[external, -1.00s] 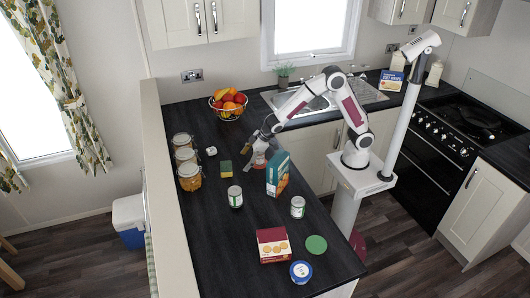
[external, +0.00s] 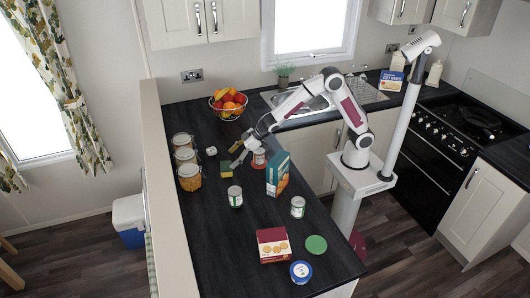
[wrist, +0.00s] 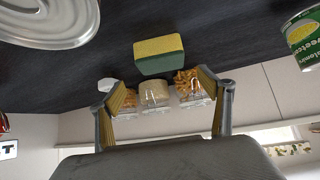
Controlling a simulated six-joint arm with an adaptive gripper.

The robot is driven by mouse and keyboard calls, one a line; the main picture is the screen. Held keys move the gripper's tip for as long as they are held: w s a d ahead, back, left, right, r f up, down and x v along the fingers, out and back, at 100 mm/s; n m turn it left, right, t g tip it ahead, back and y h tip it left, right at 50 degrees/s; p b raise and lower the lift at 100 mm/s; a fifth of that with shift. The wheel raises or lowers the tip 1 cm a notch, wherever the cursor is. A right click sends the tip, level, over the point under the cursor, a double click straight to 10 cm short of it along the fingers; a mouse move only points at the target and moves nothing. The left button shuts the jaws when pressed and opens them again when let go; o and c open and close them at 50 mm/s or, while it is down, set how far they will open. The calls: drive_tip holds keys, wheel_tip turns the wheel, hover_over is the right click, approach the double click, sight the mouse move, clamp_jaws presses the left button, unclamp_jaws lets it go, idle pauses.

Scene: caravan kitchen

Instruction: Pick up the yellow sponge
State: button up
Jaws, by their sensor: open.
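The yellow sponge (external: 226,169) has a green side and lies on the dark countertop, right of the glass jars. In the wrist view the sponge (wrist: 159,54) is beyond my fingertips, roughly centred between them, with its yellow face and green edge showing. My gripper (external: 236,157) is just right of the sponge in the external view, apart from it as far as I can tell. In the wrist view my gripper (wrist: 165,97) has its fingers spread wide with nothing held between them.
Several glass jars (external: 186,160) stand left of the sponge, and a small white object (external: 211,151) lies behind it. A can (external: 235,196) stands in front, with a teal box (external: 278,174) to the right. A fruit bowl (external: 229,104) is at the back.

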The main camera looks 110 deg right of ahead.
sight(224, 166)
drive_tip(key=shift+x, duration=1.1)
drive_tip(key=shift+w+f, duration=0.15)
drive_tip(key=shift+w, duration=0.05)
drive_tip(key=shift+x, duration=2.35)
drive_tip(key=shift+a, duration=0.15)
drive_tip(key=c, duration=1)
